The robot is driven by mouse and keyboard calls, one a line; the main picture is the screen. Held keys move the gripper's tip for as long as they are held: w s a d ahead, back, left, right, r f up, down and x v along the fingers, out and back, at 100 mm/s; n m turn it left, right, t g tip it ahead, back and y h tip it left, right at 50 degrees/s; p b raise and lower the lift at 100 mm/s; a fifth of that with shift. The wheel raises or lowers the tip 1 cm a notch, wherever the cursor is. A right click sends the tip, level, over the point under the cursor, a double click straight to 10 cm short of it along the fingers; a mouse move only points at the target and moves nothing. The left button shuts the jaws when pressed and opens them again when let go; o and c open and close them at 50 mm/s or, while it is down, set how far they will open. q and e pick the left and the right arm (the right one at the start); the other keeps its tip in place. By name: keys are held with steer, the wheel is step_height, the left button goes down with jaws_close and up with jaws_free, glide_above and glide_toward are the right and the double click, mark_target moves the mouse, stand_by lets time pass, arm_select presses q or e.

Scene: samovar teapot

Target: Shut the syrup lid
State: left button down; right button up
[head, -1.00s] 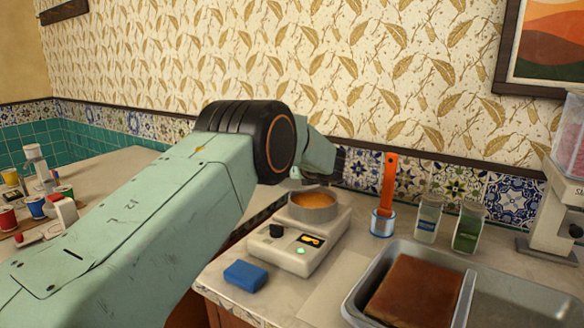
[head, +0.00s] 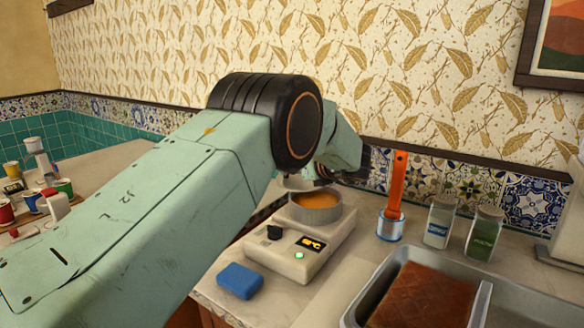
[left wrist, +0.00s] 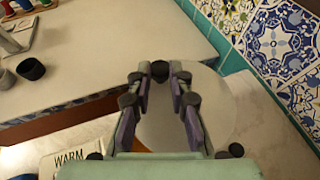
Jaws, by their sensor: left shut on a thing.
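The syrup pot (head: 316,208) is a round grey metal pot of orange syrup on a cream warmer (head: 290,250) with a dark knob, a lit display and a green light. The pot's mouth is open to view. In the left wrist view my left gripper (left wrist: 160,76) is shut on the dark knob (left wrist: 159,69) of a round pale grey lid (left wrist: 215,108). In the head view a grey edge, probably the lid (head: 297,183), shows behind the pot's left rim. My forearm hides most of the lid and the fingers. My right gripper is not in view.
A metal tray (head: 481,300) with a brown slab is at front right. A blue sponge (head: 240,280) lies at the warmer's front left corner.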

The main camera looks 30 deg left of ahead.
mark_target(295, 188)
arm_select(q)
steer(key=shift+s+f+n+g, duration=0.3)
steer(key=shift+s+f+g, duration=0.2)
steer(key=shift+s, duration=0.15)
steer(key=shift+s+d+n+g+y+b, duration=0.3)
steer(key=shift+s+n+g+y+b, duration=0.1)
steer(key=shift+n+g+b, duration=0.15)
steer(key=shift+s+d+n+g+b, duration=0.35)
steer(key=shift+d+n+g+b, duration=0.15)
steer(key=shift+n+g, duration=0.3)
steer(key=shift+s+d+n+g+b, duration=0.3)
steer(key=shift+d+n+g+b, duration=0.15)
steer(key=shift+n+g, duration=0.3)
steer(key=c, duration=2)
jaws_free()
steer(key=shift+g, duration=0.3)
steer(key=shift+c, duration=0.2)
steer(key=o, duration=0.4)
steer(key=shift+a+r, duration=0.2)
steer(key=shift+a, duration=0.05)
steer(key=o, duration=0.5)
steer(key=shift+w+d+r, duration=0.1)
steer(key=shift+d+r, duration=0.05)
steer(key=shift+d, duration=0.25)
steer(key=shift+o, duration=0.2)
steer(key=shift+a, duration=0.25)
steer(key=shift+d, duration=0.1)
